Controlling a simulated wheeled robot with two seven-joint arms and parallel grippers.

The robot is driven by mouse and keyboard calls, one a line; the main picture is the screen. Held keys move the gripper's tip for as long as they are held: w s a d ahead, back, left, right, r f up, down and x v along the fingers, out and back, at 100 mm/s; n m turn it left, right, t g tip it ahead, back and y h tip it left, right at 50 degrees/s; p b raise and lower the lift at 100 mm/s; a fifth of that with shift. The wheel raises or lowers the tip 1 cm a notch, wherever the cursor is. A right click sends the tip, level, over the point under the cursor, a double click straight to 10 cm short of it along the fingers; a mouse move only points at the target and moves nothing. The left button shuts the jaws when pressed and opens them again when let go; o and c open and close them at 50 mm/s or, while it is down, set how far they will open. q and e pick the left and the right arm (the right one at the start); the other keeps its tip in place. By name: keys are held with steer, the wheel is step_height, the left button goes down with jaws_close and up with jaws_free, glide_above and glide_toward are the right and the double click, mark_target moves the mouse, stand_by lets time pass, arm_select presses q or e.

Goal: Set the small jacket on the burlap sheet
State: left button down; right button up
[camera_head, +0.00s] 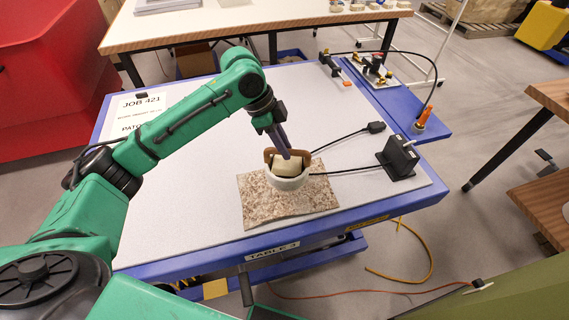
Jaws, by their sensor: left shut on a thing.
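The small jacket (289,180) is a white, rounded, bowl-like piece with a pale block and a brown strap or rim at its top. It is over the burlap sheet (262,208), a speckled brown sheet lying flat near the front of the table. My left gripper (287,154) points down at the jacket and is shut on its upper back edge. The jacket looks upright. I cannot tell if its underside touches the sheet. My right gripper is not in view.
The blue-edged table (190,185) has a wide clear grey top. A black box (398,158) with cables stands right of the sheet, and one cable reaches close to the jacket. A paper sign (136,112) lies at the left. Small fittings (372,68) sit at the back right.

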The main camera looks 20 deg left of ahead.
mark_target(282, 163)
arm_select(q)
step_height(282, 163, down, 8)
steer(key=shift+r+p, duration=0.25)
steer(key=shift+p, duration=0.2)
steer(key=shift+s+f, duration=0.1)
